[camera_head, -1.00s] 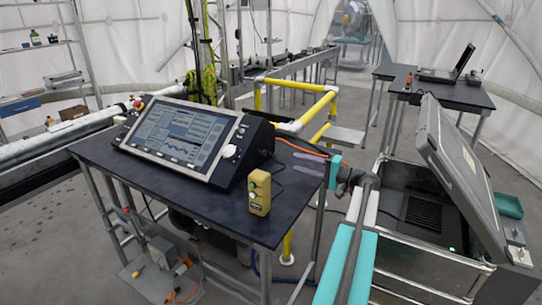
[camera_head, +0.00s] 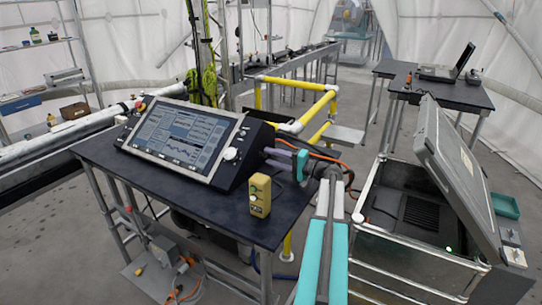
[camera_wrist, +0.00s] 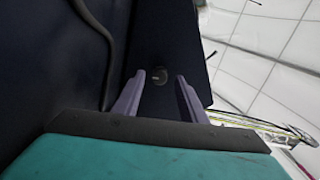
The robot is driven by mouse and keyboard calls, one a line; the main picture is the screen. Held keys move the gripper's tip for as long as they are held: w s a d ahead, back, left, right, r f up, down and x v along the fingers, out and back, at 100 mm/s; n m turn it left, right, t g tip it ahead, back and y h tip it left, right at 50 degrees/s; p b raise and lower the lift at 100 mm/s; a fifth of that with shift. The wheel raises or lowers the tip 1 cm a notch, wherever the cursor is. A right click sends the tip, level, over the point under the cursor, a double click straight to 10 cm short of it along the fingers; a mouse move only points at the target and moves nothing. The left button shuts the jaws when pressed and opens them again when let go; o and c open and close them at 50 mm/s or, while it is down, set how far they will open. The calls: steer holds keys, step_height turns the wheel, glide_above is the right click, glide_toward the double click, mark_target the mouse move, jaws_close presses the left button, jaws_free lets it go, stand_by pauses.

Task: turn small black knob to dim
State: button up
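A small round dark knob (camera_wrist: 158,76) sits on the dark side face of the console (camera_head: 251,160), between and beyond my fingertips in the wrist view. The knob is not visible in the head view, where the console's right side faces away. My gripper (camera_head: 267,157) is open beside the console's right end. Its two purple-grey fingers point at that side. In the wrist view my gripper (camera_wrist: 160,78) has one finger on each side of the knob, with gaps showing. I cannot tell how deep the fingers reach.
The console's tilted screen (camera_head: 180,138) has a white knob (camera_head: 230,153) at its right. A yellow button box (camera_head: 260,195) stands on the dark table (camera_head: 200,198) in front of my gripper. An orange cable (camera_head: 310,153) runs behind it. An open grey case (camera_head: 455,180) stands at right.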

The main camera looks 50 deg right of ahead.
steer(key=shift+w+a, duration=0.1)
steer(key=shift+w, duration=0.35)
jaws_close()
steer(key=shift+m, duration=0.8)
jaws_free()
steer(key=shift+a, duration=0.1)
